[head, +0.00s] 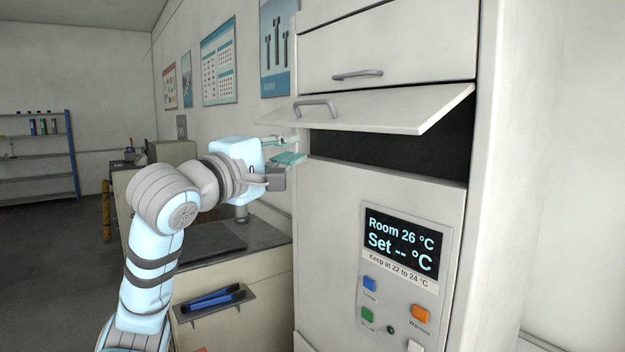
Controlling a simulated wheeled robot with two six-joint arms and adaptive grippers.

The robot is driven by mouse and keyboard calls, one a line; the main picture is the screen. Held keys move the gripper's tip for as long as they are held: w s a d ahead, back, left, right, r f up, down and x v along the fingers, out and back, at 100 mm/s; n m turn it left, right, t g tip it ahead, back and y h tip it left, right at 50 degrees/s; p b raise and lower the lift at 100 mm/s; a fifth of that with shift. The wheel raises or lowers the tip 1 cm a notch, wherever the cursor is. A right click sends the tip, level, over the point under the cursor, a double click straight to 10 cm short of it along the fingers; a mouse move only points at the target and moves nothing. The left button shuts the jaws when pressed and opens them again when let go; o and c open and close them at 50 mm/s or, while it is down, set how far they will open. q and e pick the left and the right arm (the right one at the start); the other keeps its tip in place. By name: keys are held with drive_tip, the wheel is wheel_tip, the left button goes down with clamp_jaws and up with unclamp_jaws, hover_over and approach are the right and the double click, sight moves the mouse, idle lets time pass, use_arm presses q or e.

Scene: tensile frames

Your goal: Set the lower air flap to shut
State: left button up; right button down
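The lower air flap (385,110) is a pale panel on the tall white cabinet. It is swung out and up, and a dark opening (400,153) shows below it. Its grey bar handle (317,105) sits near the flap's front edge, at its left end. My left gripper (291,148) is at the cabinet's left side, just below and left of that handle. Its teal fingers are spread apart, with nothing seen between them. Whether a fingertip touches the flap or cabinet, I cannot tell. My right gripper is not in view.
An upper flap (410,48) with its own handle lies flush above. Below the opening, a panel holds a display (401,240) reading "Room 26 °C, Set --" and several coloured buttons. A bench (255,235) and a small shelf with blue-handled tools (213,299) stand left of the cabinet.

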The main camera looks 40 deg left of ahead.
use_arm(q)
drive_tip(key=n+t, duration=0.1)
drive_tip(key=n, duration=0.1)
approach(310, 103)
drive_tip(key=p+x, duration=0.6)
drive_tip(key=x, duration=0.4)
drive_tip(key=shift+w+r+p, duration=0.1)
drive_tip(key=shift+r+p, duration=0.05)
drive_tip(key=shift+p, duration=0.25)
drive_tip(key=shift+w+a, duration=0.1)
drive_tip(key=shift+w, duration=0.15)
clamp_jaws()
